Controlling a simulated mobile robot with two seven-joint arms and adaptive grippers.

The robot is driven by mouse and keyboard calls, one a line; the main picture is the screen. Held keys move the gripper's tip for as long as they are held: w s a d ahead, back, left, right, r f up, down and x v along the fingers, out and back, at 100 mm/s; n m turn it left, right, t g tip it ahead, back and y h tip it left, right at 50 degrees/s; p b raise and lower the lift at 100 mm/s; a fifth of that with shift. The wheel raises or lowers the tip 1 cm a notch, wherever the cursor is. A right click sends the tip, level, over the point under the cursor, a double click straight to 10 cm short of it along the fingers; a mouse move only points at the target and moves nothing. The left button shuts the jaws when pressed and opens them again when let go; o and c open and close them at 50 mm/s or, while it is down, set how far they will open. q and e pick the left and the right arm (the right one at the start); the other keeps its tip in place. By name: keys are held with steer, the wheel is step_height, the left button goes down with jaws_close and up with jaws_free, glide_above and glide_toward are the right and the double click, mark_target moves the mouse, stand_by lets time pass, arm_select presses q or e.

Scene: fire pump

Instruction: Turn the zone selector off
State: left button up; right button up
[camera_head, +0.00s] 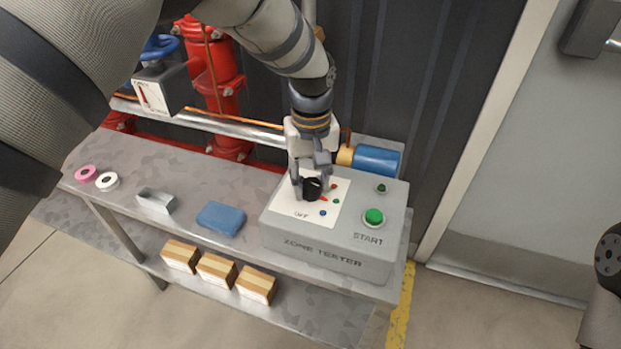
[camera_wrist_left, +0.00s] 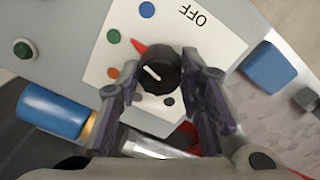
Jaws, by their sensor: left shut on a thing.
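The zone selector is a black knob (camera_head: 312,190) on a white plate (camera_head: 335,218) on top of the grey zone tester box (camera_head: 325,262). My left gripper (camera_head: 311,182) reaches down over it. In the left wrist view, the fingers (camera_wrist_left: 160,85) are shut on the sides of the knob (camera_wrist_left: 155,66). The knob has a white line, and a red pointer (camera_wrist_left: 138,46) sticks out beside it. The pointer is directed between the green dot (camera_wrist_left: 113,36) and a blue dot (camera_wrist_left: 147,9), away from the OFF lettering (camera_wrist_left: 194,15).
A green START button (camera_head: 374,216) is on the box's right side. A blue block (camera_head: 221,218), a grey block (camera_head: 156,201) and two tape rolls lie left on the bench. Boxes sit on the lower shelf.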

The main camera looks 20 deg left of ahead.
arm_select(q)
steer(key=m, duration=0.3)
steer(key=shift+m+p, duration=0.3)
steer(key=shift+m, duration=0.1)
steer(key=m, duration=0.3)
steer(key=shift+m, duration=0.3)
steer(key=m, duration=0.4)
steer(key=shift+d, duration=0.1)
steer(key=shift+f+m, duration=0.1)
steer(key=shift+m, duration=1.9)
arm_select(e)
steer(key=shift+w+r, duration=0.6)
steer(key=shift+r, duration=0.05)
arm_select(q)
steer(key=o, duration=1.2)
steer(key=shift+c, duration=0.2)
